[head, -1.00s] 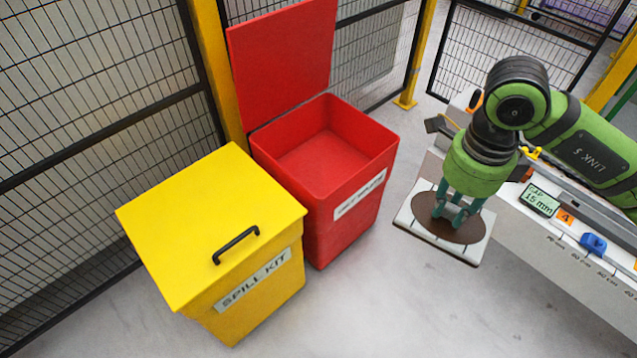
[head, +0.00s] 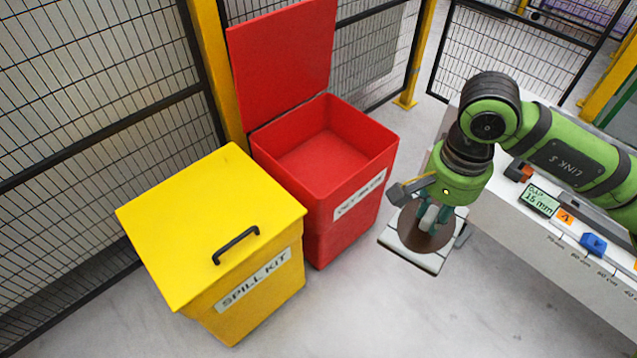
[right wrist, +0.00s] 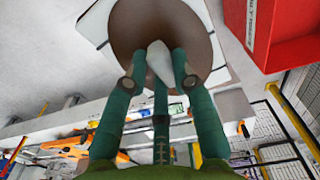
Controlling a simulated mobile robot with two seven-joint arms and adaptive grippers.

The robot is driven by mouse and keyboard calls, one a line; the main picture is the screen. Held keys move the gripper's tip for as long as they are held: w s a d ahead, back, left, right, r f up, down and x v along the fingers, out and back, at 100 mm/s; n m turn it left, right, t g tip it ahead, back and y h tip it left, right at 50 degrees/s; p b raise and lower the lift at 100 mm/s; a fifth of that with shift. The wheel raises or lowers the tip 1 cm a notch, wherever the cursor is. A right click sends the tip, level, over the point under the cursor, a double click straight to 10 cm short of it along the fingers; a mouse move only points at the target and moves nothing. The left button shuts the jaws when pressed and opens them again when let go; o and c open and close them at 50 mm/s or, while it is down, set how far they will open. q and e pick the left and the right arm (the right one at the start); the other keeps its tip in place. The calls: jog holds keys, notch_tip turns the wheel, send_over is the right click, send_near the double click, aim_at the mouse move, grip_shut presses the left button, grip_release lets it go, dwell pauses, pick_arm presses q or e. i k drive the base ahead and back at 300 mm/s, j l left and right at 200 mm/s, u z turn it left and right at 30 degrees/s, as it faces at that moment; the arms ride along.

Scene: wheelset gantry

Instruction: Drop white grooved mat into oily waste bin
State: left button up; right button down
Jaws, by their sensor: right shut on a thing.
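The white grooved mat (head: 398,244) with a large brown stain (head: 411,236) hangs below my right gripper (head: 430,216). My right gripper is shut on the mat and holds it to the right of the red bin, beside its wall and outside the opening. In the right wrist view, the fingers (right wrist: 160,80) pinch a raised white fold of the mat at the brown stain (right wrist: 128,28). The red oily waste bin (head: 352,222) stands with its lid (head: 284,62) raised, and its inside looks empty. My left gripper is not in view.
A closed yellow spill kit box (head: 205,225) with a black handle stands left of the red bin. Mesh fencing (head: 90,60) runs behind both. A bench with a gauge display (head: 538,200) and a blue clamp (head: 593,244) is at right. Floor in front is clear.

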aim_at(336, 180)
jog(key=u, duration=0.7)
jog(key=i+l+u, duration=0.2)
jog(key=l+u, duration=0.2)
jog(key=l, duration=0.15)
jog(key=l+u, duration=0.35)
jog(key=l, duration=0.25)
jog(key=i+l+u, duration=0.1)
jog(key=l+u, duration=0.3)
jog(key=l, duration=1.1)
